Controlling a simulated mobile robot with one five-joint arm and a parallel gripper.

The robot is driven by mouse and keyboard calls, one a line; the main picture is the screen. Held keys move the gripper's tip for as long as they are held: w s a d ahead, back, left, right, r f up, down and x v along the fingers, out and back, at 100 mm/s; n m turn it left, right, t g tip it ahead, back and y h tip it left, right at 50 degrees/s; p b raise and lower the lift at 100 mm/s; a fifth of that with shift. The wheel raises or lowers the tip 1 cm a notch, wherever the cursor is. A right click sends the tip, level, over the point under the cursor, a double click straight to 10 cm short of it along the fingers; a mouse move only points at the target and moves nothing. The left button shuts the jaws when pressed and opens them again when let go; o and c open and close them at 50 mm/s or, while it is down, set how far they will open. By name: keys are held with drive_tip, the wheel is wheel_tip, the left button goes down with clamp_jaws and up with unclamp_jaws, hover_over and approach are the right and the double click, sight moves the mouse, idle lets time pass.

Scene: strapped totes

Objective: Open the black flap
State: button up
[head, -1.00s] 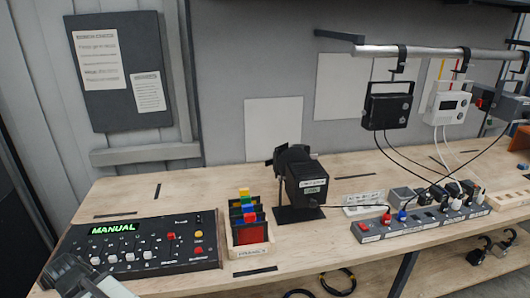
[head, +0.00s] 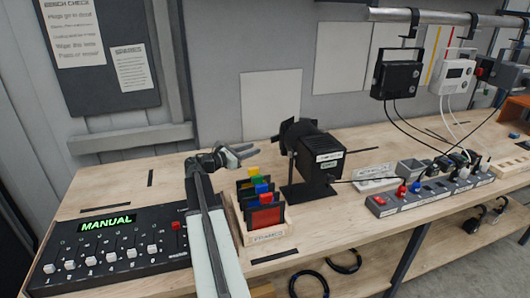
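A black stage lamp (head: 318,158) stands on the bench, its labelled back toward me and its front facing away to the left. Black flaps (head: 288,132) stick out around its front end; the lamp body hides part of them, and I cannot tell which flap is open or closed. My gripper (head: 248,152) is raised above the bench, just left of the lamp and behind the frame box. Its two fingers point right toward the flaps, apart from each other with nothing between them. A gap shows between the fingertips and the flaps.
A wooden box of coloured frames (head: 264,238) stands close in front of my gripper. A control desk (head: 110,250) reading MANUAL is at the left. A power strip (head: 430,190) lies right of the lamp. Dimmer boxes (head: 397,78) hang from a rail (head: 450,17).

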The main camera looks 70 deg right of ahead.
drive_tip(key=shift+n+g, duration=0.4)
drive_tip(key=shift+g, duration=0.1)
drive_tip(key=x, duration=0.3)
drive_tip(key=r+x, duration=0.1)
drive_tip(key=x, duration=0.6)
drive_tip(key=shift+r, duration=0.15)
drive_tip(key=shift+s, duration=0.1)
drive_tip(key=shift+a, duration=0.1)
clamp_jaws()
idle(0.4)
